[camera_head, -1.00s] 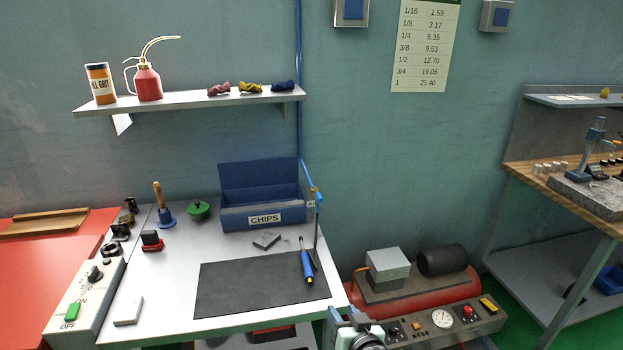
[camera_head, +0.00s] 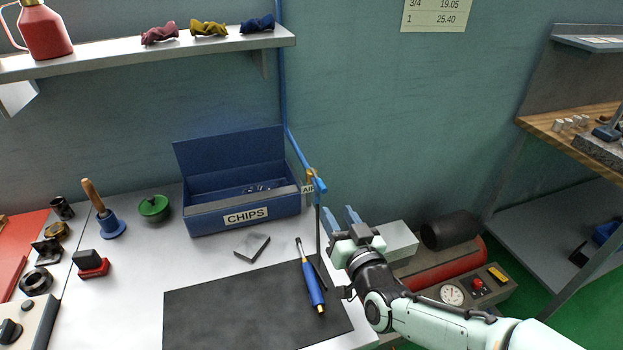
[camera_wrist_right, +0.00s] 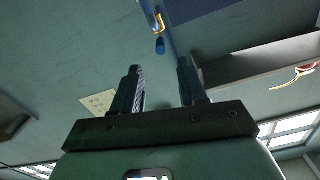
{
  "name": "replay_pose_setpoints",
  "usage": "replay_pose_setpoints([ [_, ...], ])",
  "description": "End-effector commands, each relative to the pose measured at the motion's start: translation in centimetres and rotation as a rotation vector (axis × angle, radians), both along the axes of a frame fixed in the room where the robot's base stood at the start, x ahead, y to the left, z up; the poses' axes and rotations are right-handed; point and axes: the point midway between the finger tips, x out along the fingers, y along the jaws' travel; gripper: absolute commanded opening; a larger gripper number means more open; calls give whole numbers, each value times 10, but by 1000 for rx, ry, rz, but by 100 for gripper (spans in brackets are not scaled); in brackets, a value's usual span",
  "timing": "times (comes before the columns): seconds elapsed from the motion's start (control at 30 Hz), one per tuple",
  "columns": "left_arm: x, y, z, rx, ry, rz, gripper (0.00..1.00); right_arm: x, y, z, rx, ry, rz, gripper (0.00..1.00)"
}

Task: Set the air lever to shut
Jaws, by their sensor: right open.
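The air lever (camera_head: 320,186) is a small blue handle at a brass valve (camera_head: 311,173) on the blue air pipe, behind the right end of the chips box. An air label, partly hidden, hangs beside it. In the right wrist view the blue lever end (camera_wrist_right: 160,46) shows beyond the fingertips, near the middle. My right gripper (camera_head: 340,214) is open and empty, a little right of and below the lever, fingers pointing toward the wall. In the right wrist view its fingers (camera_wrist_right: 158,75) stand apart with nothing between them. My left gripper is out of view.
The blue chips box (camera_head: 245,215) stands left of the lever. A thin dark upright rod (camera_head: 318,235) rises just below it. A blue-handled tool (camera_head: 312,287) lies on the black mat (camera_head: 240,315). The shelf (camera_head: 150,55) hangs upper left. A red compressor (camera_head: 440,262) sits below right.

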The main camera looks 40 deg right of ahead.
Motion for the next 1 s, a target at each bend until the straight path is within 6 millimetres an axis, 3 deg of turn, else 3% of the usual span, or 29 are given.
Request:
replay_pose_setpoints([
  [0.17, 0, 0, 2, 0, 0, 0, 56, 22, -7, 1, 0, 1, 0, 42],
  [0.6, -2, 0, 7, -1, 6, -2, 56, 105, -34, 1, -1, 0, -1, 42],
  [0.8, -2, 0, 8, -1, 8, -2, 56, 122, -39, 1, -1, 1, -1, 42],
  [1.0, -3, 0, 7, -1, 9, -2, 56, 125, -40, 1, -1, 0, -1, 42],
])
